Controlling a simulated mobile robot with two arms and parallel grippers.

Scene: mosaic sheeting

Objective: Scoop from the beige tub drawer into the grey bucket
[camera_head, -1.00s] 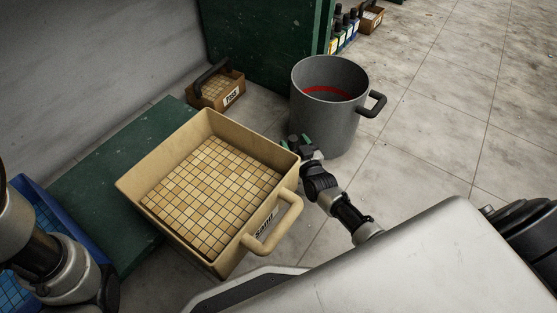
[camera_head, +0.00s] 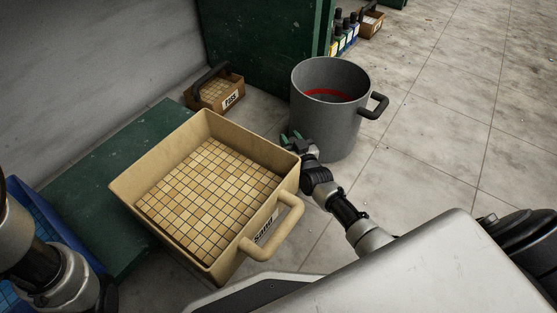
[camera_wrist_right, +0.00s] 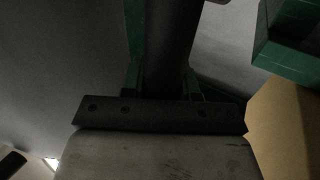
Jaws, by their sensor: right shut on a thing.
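The beige tub drawer (camera_head: 199,122) stands in the middle of the head view, its looped handle toward me. Small tan mosaic tiles cover its inside. The grey bucket (camera_head: 331,130) stands upright behind it to the right, with a red band inside and a dark side handle. My right gripper (camera_head: 292,140) is low between the tub's right corner and the bucket's left wall. In the right wrist view its green fingertips (camera_wrist_right: 163,84) are shut on a dark bar (camera_wrist_right: 172,40); I cannot tell what the bar belongs to. My left arm shows at lower left, but its gripper is out of view.
A brown box labelled PASS (camera_head: 231,101) with a dark handle sits behind the tub. A green cabinet (camera_head: 265,45) stands behind the bucket. A green slab (camera_head: 100,195) and a blue bin (camera_head: 52,215) lie at left. The floor (camera_head: 465,110) at right is clear.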

